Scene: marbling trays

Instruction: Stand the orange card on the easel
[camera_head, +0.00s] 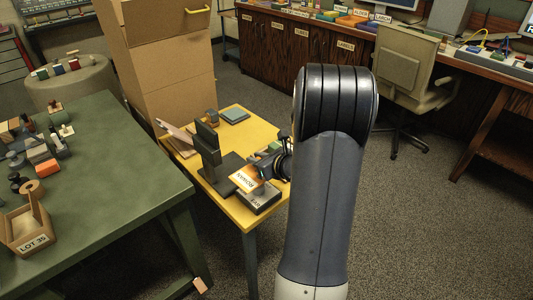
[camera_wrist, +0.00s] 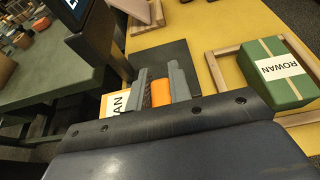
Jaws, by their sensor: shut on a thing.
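The orange card (camera_head: 245,178), with a white label, is held over the front part of the yellow table. In the wrist view its orange part (camera_wrist: 161,92) sits between the two fingers of my gripper (camera_wrist: 160,88), and its white label shows to the left. My gripper is shut on the card; in the head view it is partly hidden behind my arm. A slanted pale board with wooden parts (camera_head: 177,135), which looks like the easel, stands at the table's back left, apart from the card. It shows partly at the top of the wrist view (camera_wrist: 147,14).
A dark upright stand (camera_head: 209,160) on a flat dark base lies between card and board. A dark labelled block (camera_head: 260,200) sits at the front edge. A green box (camera_wrist: 285,85) marked ROWAN lies in a wooden frame. A cluttered green table (camera_head: 110,180) is left.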

